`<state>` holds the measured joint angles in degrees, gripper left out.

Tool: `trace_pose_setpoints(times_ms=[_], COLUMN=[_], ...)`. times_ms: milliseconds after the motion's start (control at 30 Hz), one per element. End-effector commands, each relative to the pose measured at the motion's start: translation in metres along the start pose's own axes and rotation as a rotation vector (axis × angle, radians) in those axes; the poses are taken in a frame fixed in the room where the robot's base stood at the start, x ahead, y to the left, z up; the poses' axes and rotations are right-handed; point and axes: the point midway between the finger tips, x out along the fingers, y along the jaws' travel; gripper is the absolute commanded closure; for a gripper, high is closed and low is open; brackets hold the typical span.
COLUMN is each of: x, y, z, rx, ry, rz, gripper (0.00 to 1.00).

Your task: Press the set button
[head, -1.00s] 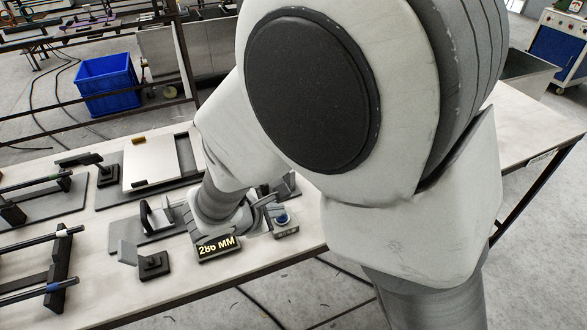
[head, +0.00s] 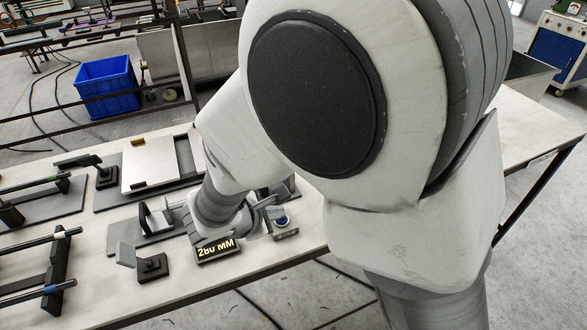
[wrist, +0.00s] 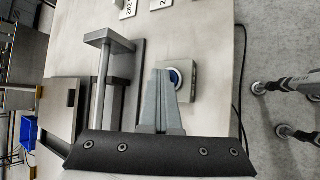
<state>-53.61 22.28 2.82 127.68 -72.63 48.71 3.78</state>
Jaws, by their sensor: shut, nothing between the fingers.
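The set button looks to be the blue round button (head: 283,220) on a small grey box, right of the display, in the head view. In the head view my gripper (head: 268,202) is just above and left of the button. I cannot tell if it touches. The display (head: 217,250) shows a number in MM, its digits partly hidden by my arm.
A grey fixture with a rod (wrist: 103,75) stands left of my fingers in the wrist view. A black bracket with a grey plate (head: 152,266) and a rod rack (head: 50,275) stand on the light table (head: 95,303). Bare table lies right of the button box.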

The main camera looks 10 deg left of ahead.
Motion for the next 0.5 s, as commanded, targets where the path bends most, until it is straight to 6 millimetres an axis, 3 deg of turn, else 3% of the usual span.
trace_pose_setpoints(times_ms=[500], x=[-0.0107], y=[0.0078], z=[0.0076], rx=[0.0], ry=[0.0], rz=[0.0], gripper=[1.0])
